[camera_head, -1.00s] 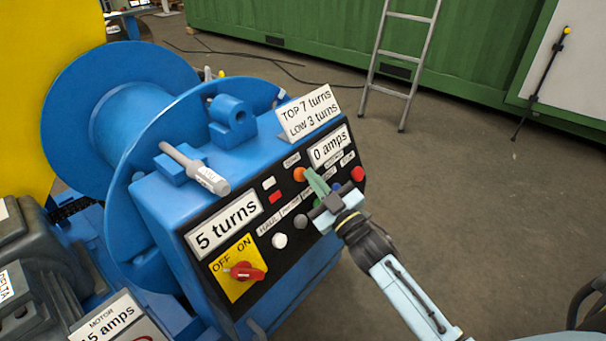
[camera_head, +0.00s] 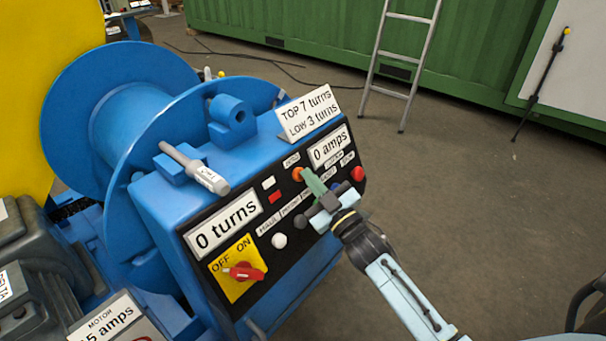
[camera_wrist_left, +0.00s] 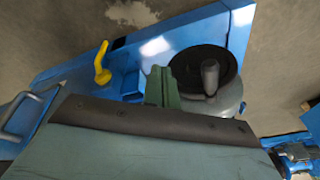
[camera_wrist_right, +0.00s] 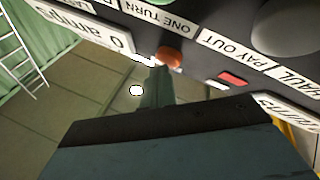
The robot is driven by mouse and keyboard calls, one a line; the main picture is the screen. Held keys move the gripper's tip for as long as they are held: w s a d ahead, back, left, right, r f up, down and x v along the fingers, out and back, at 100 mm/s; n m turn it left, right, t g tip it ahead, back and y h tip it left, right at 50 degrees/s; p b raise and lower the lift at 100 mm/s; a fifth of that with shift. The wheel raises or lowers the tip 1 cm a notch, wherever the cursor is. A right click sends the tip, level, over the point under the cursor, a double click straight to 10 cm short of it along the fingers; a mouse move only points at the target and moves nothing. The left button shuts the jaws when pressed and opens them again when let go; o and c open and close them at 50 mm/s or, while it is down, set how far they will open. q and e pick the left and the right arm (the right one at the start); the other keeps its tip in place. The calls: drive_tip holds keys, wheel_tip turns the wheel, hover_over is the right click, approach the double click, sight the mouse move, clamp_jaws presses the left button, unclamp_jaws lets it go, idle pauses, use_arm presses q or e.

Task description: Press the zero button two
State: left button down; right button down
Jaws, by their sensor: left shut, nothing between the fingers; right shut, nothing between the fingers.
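The orange button (camera_head: 298,174) sits on the black panel of a blue winch cabinet, with a small white label above it. The turns display (camera_head: 226,226) reads "0 turns". My right gripper (camera_head: 306,172) is shut and empty, its fingertips at the orange button. The right wrist view shows the button (camera_wrist_right: 170,57) just beyond the fingertips (camera_wrist_right: 157,72); I cannot tell whether they touch. My left gripper (camera_wrist_left: 160,72) is shut and empty in the left wrist view, over blue machinery beside a dark round part.
The panel also has a red button (camera_head: 357,174), a white button (camera_head: 279,241), a red OFF/ON switch (camera_head: 244,271) and an amps display (camera_head: 330,146) reading "0 amps". A grey-handled tool (camera_head: 194,167) rests on the cabinet. Open floor lies to the right.

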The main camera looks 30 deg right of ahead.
drive_tip(key=shift+s, duration=0.1)
idle(0.5)
drive_tip(key=shift+s+d+r+p, duration=0.4)
drive_tip(key=shift+s+p, duration=0.25)
drive_tip(key=shift+p, duration=0.15)
drive_tip(key=s+p, duration=0.1)
drive_tip(key=s+d+r+p, duration=0.1)
drive_tip(key=s+r+p, duration=0.1)
drive_tip(key=s+p, duration=0.1)
drive_tip(key=shift+d+r, duration=0.1)
drive_tip(key=shift+d, duration=0.2)
